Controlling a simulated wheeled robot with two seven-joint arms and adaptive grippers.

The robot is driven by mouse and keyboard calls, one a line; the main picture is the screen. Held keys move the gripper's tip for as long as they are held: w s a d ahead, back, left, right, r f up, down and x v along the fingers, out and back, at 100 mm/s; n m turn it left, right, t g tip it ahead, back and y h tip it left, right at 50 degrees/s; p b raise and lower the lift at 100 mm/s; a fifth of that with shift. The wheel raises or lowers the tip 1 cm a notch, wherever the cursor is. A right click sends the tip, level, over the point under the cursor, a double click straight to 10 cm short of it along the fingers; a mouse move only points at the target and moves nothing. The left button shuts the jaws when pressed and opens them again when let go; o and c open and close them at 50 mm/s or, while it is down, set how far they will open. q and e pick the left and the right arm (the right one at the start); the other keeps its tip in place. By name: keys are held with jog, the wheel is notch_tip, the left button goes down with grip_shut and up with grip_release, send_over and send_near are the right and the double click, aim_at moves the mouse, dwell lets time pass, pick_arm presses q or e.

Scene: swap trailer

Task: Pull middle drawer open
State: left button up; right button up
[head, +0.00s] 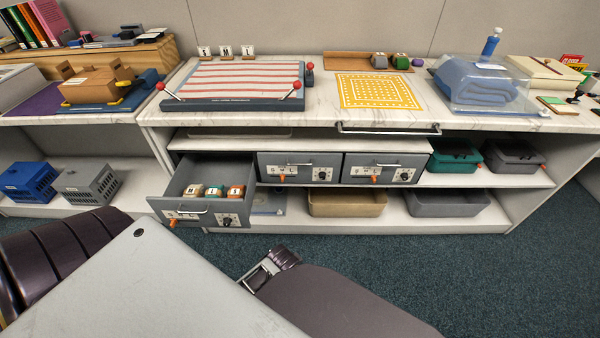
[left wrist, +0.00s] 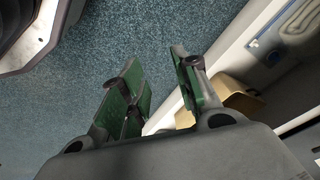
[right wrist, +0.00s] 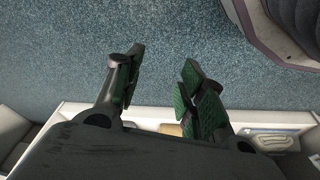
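The middle drawer (head: 300,168) is a grey front with a silver handle (head: 299,164), a black dial and an orange tag. It is shut in the cabinet, between the left drawer and the right drawer (head: 384,169). The left drawer (head: 205,213) is pulled out, with three small labelled blocks (head: 214,191) inside. My left gripper (left wrist: 155,62) shows in the left wrist view, its green-padded fingers apart and empty. My right gripper (right wrist: 162,60) shows in the right wrist view, also open and empty. Neither gripper's fingers can be made out in the head view.
The pulled-out left drawer juts into the space in front of the cabinet. A beige bin (head: 347,203) and a grey bin (head: 448,203) stand on the lower shelf. A long silver bar (head: 388,131) runs under the countertop edge. The carpet (head: 470,285) at the right front is clear.

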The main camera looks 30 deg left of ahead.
pick_arm(q)
jog(key=w+a+r+m+t+y+b, duration=0.3)
jog(key=w+a+r+m+t, duration=0.1)
jog(key=w+r, duration=0.5)
jog(key=w+a+r+m+t+y+b, duration=0.3)
jog(key=w+r, duration=0.5)
jog(key=r, duration=0.4)
jog(key=shift+w+a+r+m+t+y, duration=0.4)
jog(key=shift+a+m+t+y, duration=0.55)
jog(key=shift+t, duration=0.55)
pick_arm(e)
jog(key=s+a+r+y, duration=0.2)
jog(key=a+r, duration=0.4)
jog(key=r, duration=0.3)
jog(key=shift+s+a+r+t, duration=0.25)
jog(key=shift+a+t, duration=0.1)
jog(key=shift+t, duration=0.05)
pick_arm(q)
jog(key=shift+w+a, duration=0.1)
jog(key=b, duration=0.4)
send_over(300, 167)
jog(key=f+v, duration=0.1)
jog(key=v, duration=0.4)
notch_tip(300, 167, down, 3)
pick_arm(e)
notch_tip(300, 167, down, 8)
jog(key=a+t+y, duration=0.1)
jog(key=a, duration=0.1)
jog(key=shift+w, duration=0.4)
